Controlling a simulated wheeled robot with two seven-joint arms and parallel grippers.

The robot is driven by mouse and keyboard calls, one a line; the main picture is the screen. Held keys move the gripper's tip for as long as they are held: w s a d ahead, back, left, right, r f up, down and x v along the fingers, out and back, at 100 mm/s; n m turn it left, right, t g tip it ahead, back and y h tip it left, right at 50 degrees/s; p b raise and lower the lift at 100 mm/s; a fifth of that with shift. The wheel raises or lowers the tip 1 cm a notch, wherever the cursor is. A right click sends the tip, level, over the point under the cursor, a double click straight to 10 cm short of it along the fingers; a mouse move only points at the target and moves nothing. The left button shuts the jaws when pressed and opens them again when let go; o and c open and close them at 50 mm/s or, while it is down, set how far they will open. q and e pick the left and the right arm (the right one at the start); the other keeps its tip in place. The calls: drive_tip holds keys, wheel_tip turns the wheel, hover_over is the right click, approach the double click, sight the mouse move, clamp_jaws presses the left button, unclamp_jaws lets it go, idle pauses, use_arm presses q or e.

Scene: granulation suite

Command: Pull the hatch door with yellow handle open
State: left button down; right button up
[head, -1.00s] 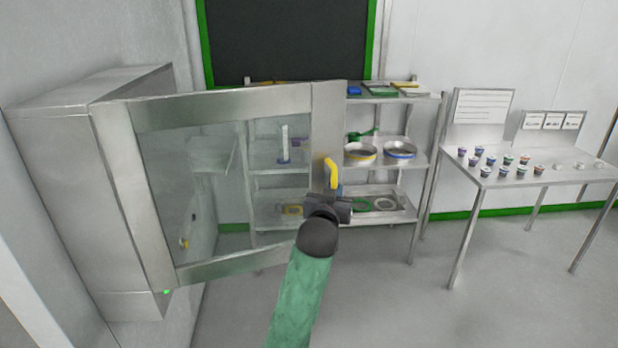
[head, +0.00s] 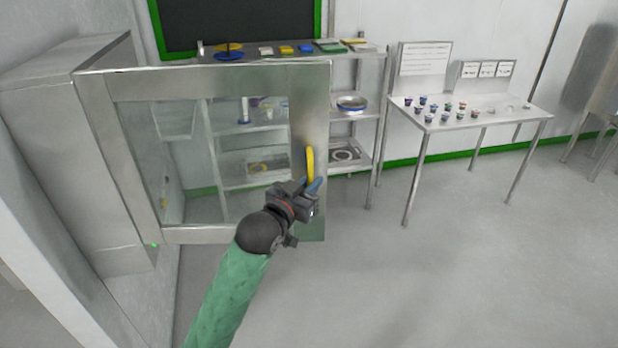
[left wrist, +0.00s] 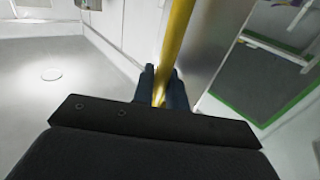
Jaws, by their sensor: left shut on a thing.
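The hatch door (head: 308,110) is a steel frame around a clear pane. It stands swung out from the steel hatch box (head: 50,110) on the left wall. Its yellow handle (head: 310,163) is an upright bar on the right side of the frame. My left gripper (head: 314,187) is at the lower part of the handle. In the left wrist view the fingers (left wrist: 163,88) are shut around the yellow bar (left wrist: 176,40). My right gripper does not show.
A steel shelf rack (head: 375,120) with pans and boxes stands behind the door. A steel table (head: 460,116) with several small cups is at the right. The floor (head: 400,280) in front is clear. A small green light (head: 153,245) shows at the hatch box's lower edge.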

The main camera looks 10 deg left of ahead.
use_arm(q)
drive_tip(key=shift+s, duration=0.15)
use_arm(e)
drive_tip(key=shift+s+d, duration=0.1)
use_arm(q)
drive_tip(key=c, duration=1.5)
unclamp_jaws()
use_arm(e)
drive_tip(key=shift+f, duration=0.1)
